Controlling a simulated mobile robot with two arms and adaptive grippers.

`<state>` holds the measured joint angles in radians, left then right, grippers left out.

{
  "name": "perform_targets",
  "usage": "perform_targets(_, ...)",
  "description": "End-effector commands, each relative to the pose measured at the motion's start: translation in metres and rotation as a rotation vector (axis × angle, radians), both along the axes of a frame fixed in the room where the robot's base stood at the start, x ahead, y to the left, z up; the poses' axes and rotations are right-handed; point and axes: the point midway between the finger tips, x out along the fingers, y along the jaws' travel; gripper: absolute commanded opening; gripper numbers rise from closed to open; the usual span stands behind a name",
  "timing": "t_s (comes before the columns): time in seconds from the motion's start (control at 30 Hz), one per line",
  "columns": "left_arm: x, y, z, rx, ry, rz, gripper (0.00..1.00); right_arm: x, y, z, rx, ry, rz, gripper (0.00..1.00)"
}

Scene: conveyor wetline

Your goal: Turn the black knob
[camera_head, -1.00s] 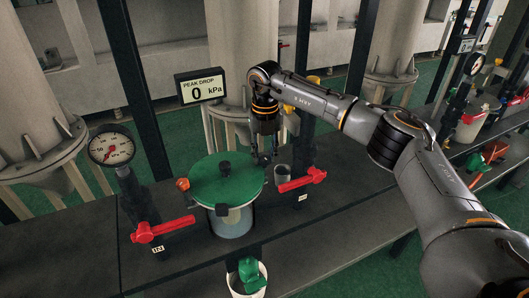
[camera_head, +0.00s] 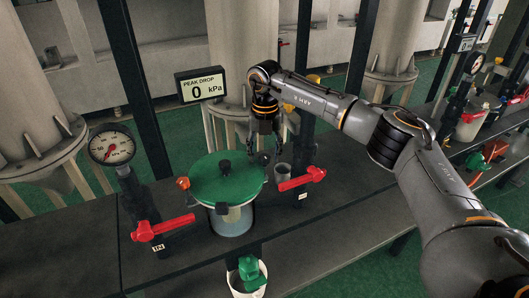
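A round green lid (camera_head: 207,187) covers a clear vessel (camera_head: 232,224) on the dark bench. My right gripper (camera_head: 265,153) points down at the lid's right rear edge, right of the upper knob and apart from both of these knobs. Its fingers look spread, with a dark part at the rim just below them; I cannot tell whether they touch it. My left gripper is not in view.
Red lever handles stand left (camera_head: 163,228) and right (camera_head: 302,179) of the vessel. A grey cup (camera_head: 283,171) is close to my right gripper. A dial gauge (camera_head: 112,147) and a display reading 0 kPa (camera_head: 201,86) stand behind. A white bucket (camera_head: 247,287) is below the front edge.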

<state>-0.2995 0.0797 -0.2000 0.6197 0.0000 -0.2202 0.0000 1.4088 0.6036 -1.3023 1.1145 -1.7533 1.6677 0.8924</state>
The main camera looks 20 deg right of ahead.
Motion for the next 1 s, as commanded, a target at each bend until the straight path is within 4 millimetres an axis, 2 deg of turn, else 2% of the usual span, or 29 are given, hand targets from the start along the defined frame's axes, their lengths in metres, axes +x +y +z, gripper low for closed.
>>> perform_targets(0.2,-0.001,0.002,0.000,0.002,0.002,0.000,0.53,0.000,0.000,0.001,0.000,-0.002,0.000,0.54)
perform_targets(0.33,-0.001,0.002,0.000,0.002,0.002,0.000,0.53,0.001,0.000,0.011,0.001,-0.004,0.000,0.54)
perform_targets(0.8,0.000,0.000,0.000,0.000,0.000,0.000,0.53,0.002,-0.001,0.101,0.001,-0.004,0.000,0.54)
perform_targets(1.0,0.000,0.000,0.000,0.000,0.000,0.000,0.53,0.001,-0.002,0.119,0.000,-0.001,0.000,0.54)
